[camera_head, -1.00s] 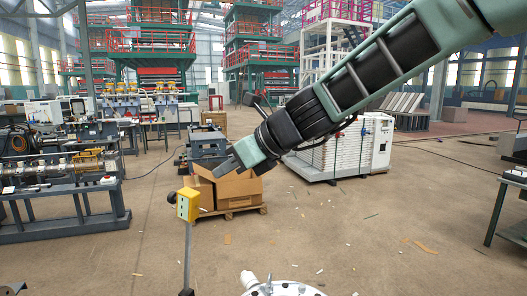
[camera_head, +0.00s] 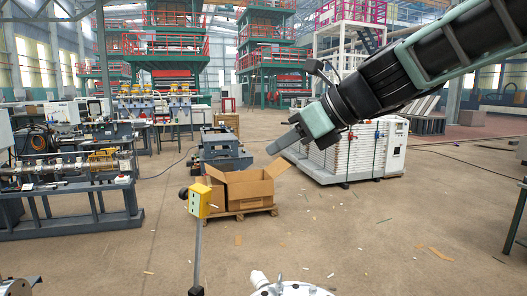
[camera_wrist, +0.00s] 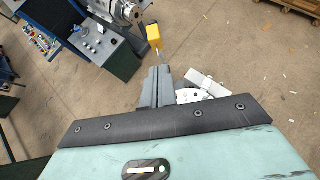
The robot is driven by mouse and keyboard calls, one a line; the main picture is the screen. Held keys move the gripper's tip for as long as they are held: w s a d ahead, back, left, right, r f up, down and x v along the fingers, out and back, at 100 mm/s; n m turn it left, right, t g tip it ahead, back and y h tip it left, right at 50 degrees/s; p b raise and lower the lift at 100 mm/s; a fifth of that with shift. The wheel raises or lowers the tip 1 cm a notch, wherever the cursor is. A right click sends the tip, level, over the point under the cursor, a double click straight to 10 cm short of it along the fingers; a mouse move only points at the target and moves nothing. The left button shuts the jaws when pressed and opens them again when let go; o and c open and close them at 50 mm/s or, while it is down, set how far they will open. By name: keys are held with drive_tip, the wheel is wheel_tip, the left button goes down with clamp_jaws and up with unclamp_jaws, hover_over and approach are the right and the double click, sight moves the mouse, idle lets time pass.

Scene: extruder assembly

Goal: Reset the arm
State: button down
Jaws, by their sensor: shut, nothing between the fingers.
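My arm comes in from the upper right in the head view. My gripper (camera_head: 285,141) points down and to the left, in the air in front of the stacked white panels and above the open cardboard box. In the wrist view my gripper (camera_wrist: 158,72) shows its two grey fingers side by side. The fingers are together and nothing is held. No other object touches the gripper.
A yellow control box (camera_head: 199,200) on a post stands near the front. Behind it an open cardboard box (camera_head: 248,192) sits on a pallet. A machine bench (camera_head: 65,190) is at left, a dark table (camera_head: 517,215) at right. Open floor lies between.

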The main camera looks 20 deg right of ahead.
drive_tip(key=shift+f, duration=0.1)
drive_tip(key=s+a+f+n+g+h+b, duration=0.1)
drive_tip(key=s+a+f+n+g+b, duration=0.2)
drive_tip(key=f+n, duration=0.4)
drive_tip(key=s+a+f+n+g+h+b, duration=0.1)
drive_tip(key=s+f+n+b, duration=0.35)
drive_tip(key=f, duration=0.55)
drive_tip(key=s+a+f+n+g+h+b, duration=0.1)
drive_tip(key=s+a+f+n+g+b, duration=0.15)
drive_tip(key=s+f+n, duration=0.45)
drive_tip(key=s+d+f+n+h+b, duration=0.1)
drive_tip(key=s+f+n+h+b, duration=0.1)
drive_tip(key=f+n, duration=0.6)
drive_tip(key=s+d+f+n+g+h+b, duration=0.1)
drive_tip(key=s+d+f+n+h+b, duration=0.1)
drive_tip(key=s+f+n+b, duration=0.2)
drive_tip(key=s+f+n, duration=0.3)
drive_tip(key=f+n, duration=0.1)
drive_tip(key=shift+f+b, duration=0.35)
drive_tip(key=shift+b, duration=0.05)
